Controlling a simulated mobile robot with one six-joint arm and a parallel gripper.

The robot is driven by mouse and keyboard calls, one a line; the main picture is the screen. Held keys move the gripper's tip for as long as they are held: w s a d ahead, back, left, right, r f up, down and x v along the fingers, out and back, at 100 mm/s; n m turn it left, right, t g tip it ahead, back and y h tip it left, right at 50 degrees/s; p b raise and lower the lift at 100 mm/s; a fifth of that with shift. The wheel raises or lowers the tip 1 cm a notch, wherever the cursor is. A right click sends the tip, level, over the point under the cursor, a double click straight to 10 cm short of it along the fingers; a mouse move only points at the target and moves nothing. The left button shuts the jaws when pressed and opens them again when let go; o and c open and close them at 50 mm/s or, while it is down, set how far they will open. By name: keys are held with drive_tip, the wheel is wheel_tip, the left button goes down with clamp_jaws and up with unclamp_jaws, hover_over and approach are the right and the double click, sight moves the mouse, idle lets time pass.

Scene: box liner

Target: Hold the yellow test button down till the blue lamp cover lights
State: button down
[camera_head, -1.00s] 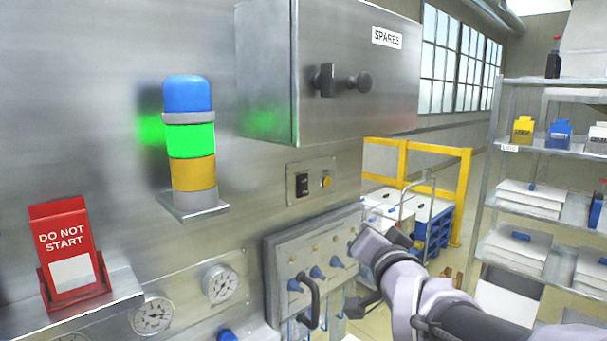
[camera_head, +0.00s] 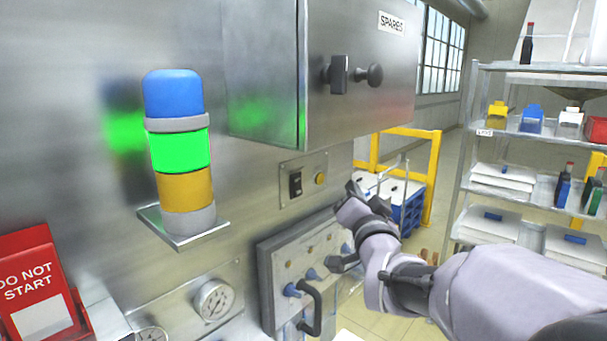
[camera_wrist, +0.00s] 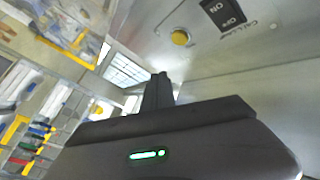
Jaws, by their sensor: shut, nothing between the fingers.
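The yellow test button (camera_head: 320,179) is on a small metal plate on the steel wall, right of a black rocker switch (camera_head: 295,184). It also shows in the wrist view (camera_wrist: 180,37), above and right of my fingertips. The blue lamp cover (camera_head: 172,93) tops the lamp stack and looks unlit. The green section (camera_head: 181,151) below it glows, and the amber section (camera_head: 185,188) is dull. My gripper (camera_head: 353,188) is right of the button plate and apart from the button. Its fingers are shut and empty in the wrist view (camera_wrist: 160,78).
A steel SPARES cabinet (camera_head: 345,45) with black handles juts out above the button. A panel with blue knobs and a black handle (camera_head: 312,308) lies below. A red DO NOT START sign (camera_head: 35,280) stands at left. Shelves (camera_head: 535,135) and a yellow rail (camera_head: 430,185) are at right.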

sight(319, 179)
drive_tip(key=w+a, duration=0.2)
drive_tip(key=shift+w+a+f, duration=0.1)
drive_tip(key=shift+w+a, duration=0.2)
drive_tip(key=shift+w, duration=0.05)
drive_tip(key=shift+w+a, duration=0.45)
drive_tip(key=shift+a, duration=0.05)
drive_tip(key=shift+w+a+b, duration=0.1)
drive_tip(key=shift+b, duration=0.25)
idle(1.2)
drive_tip(key=shift+w+a, duration=0.1)
drive_tip(key=shift+w, duration=0.05)
drive_tip(key=shift+w+a, duration=0.1)
